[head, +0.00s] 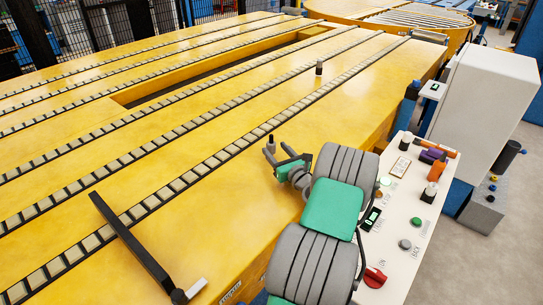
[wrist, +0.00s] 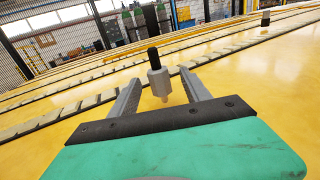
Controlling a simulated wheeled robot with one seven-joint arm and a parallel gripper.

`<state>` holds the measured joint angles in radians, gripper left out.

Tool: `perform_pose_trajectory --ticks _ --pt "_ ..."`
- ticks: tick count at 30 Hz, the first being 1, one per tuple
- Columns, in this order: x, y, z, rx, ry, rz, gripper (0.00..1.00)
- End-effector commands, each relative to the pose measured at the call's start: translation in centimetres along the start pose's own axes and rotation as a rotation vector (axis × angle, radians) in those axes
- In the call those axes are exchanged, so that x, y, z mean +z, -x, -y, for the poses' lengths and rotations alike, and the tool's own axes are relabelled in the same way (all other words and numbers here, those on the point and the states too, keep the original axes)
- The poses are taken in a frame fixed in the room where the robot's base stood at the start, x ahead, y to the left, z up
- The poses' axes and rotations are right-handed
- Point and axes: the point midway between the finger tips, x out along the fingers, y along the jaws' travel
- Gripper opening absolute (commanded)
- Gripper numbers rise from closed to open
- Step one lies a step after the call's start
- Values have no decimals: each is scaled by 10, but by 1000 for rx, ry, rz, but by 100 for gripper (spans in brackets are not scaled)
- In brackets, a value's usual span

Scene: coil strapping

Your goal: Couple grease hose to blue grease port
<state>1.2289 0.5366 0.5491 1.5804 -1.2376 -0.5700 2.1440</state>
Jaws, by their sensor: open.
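My gripper (head: 278,153) is over the yellow deck, near its right edge. In the wrist view the gripper (wrist: 158,92) is open, its two grey fingers apart. A pale grey cylindrical fitting (wrist: 158,83) with a black top and a narrow lower tip is upright between the fingers. I cannot tell whether it touches either finger. It also shows at the fingertips in the head view (head: 270,141). No hose is clearly visible on it. A small blue cap (head: 492,187), possibly the blue grease port, is on a grey block at the right, beside a yellow one.
A similar dark-topped piece (head: 319,67) stands farther back on the deck (head: 235,200). A black bar (head: 130,243) lies at the left front. A white control panel (head: 402,235) with knobs, bottles and tools is right of my arm, before a white cabinet (head: 490,105).

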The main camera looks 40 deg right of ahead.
Motion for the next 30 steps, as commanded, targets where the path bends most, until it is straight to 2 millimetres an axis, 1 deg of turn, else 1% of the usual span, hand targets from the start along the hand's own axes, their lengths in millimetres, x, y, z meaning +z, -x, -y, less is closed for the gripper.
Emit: perform_pose_trajectory --ticks 2,7,10,13,18,30 --pt "0 -10 -2 4 1 -1 56" --pt "0 -44 -3 5 1 -1 56" --pt "0 -59 -2 4 0 -2 56" --pt "0 -64 -1 1 0 -2 56" --pt "0 -64 -1 1 0 -2 56" --pt "0 -64 -1 1 0 -2 23"
